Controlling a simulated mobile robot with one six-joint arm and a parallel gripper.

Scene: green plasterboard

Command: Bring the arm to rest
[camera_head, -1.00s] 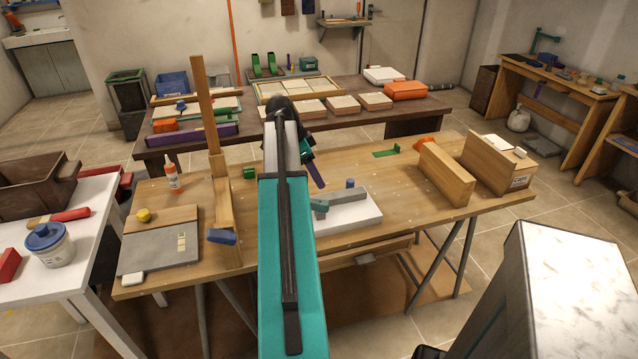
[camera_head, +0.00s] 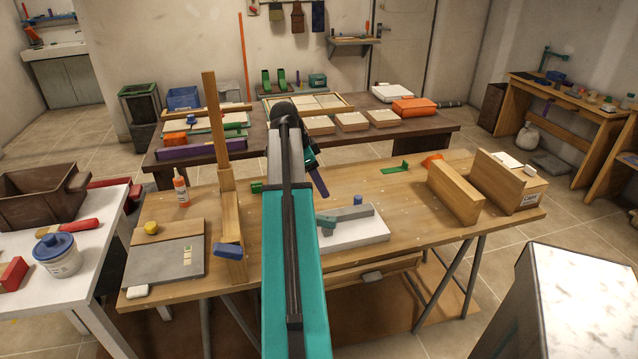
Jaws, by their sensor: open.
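My arm (camera_head: 290,250), teal with a dark strip, reaches forward from the bottom of the picture over the wooden workbench. Its dark elbow or wrist joint is at the top. My gripper (camera_head: 318,180) hangs down to the right of that joint, partly hidden behind the arm. It is open, with a bluish finger pointing down, and I see nothing held in it. It shows above the bench top, just behind a white board (camera_head: 365,232) in the picture. It looks clear of that board, though its height is hard to tell.
The workbench (camera_head: 400,215) bears a tall wooden post (camera_head: 218,130), a glue bottle (camera_head: 181,190), a grey board (camera_head: 165,263) and upright wooden blocks (camera_head: 455,192). A dark table (camera_head: 440,138) stands behind. A white table (camera_head: 95,280) is at left, a marbled block (camera_head: 580,300) at right.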

